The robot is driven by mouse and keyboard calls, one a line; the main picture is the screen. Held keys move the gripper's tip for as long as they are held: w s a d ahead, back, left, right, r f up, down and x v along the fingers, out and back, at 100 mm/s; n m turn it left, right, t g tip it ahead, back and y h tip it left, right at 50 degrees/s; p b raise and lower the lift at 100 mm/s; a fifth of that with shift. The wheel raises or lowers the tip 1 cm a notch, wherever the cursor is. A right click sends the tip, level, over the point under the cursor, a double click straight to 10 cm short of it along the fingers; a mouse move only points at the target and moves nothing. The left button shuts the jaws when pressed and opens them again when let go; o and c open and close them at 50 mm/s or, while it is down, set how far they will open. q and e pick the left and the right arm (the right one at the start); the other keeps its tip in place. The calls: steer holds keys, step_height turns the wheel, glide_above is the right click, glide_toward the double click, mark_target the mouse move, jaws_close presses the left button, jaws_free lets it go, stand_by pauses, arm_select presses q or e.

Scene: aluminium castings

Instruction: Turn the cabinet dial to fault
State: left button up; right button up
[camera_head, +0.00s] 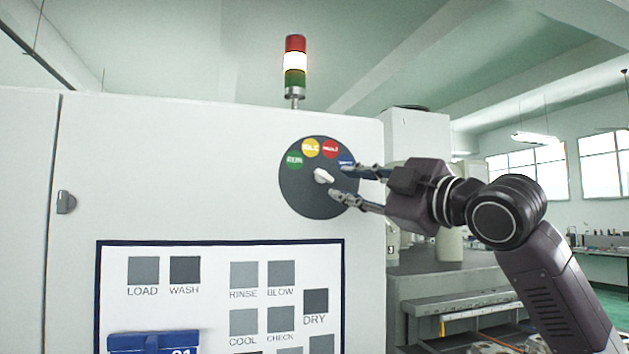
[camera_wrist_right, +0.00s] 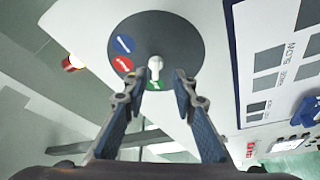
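The dial (camera_head: 305,198) is a dark grey disc on the white cabinet front. Along its upper edge are green, yellow, red (camera_head: 330,149) and blue coloured labels; the lettering is small. A white knob (camera_head: 323,176) sits at its centre, its exact pointing direction hard to tell. My right gripper (camera_head: 339,181) is open, its fingers pointing at the dial from the right, just short of the knob. In the wrist view the knob (camera_wrist_right: 155,68) shows beyond the gap between the open fingertips (camera_wrist_right: 161,88), apart from them. My left gripper is out of view.
A signal tower (camera_head: 295,66) with its middle section lit stands on the cabinet (camera_head: 200,150). A board (camera_head: 205,262) with grey labelled squares and a blue bin (camera_head: 153,342) are below the dial. A grey bench (camera_head: 460,290) stands at right.

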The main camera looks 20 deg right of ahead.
mark_target(328, 176)
steer(key=p+x, duration=0.1)
steer(key=x, duration=0.1)
steer(key=p+x, duration=0.2)
steer(key=x, duration=0.1)
steer(key=shift+w+a+r+p, duration=0.15)
steer(key=shift+w+r+p, duration=0.05)
steer(key=shift+r+p, duration=0.2)
steer(key=shift+s, duration=0.1)
steer(key=c, duration=0.5)
jaws_close()
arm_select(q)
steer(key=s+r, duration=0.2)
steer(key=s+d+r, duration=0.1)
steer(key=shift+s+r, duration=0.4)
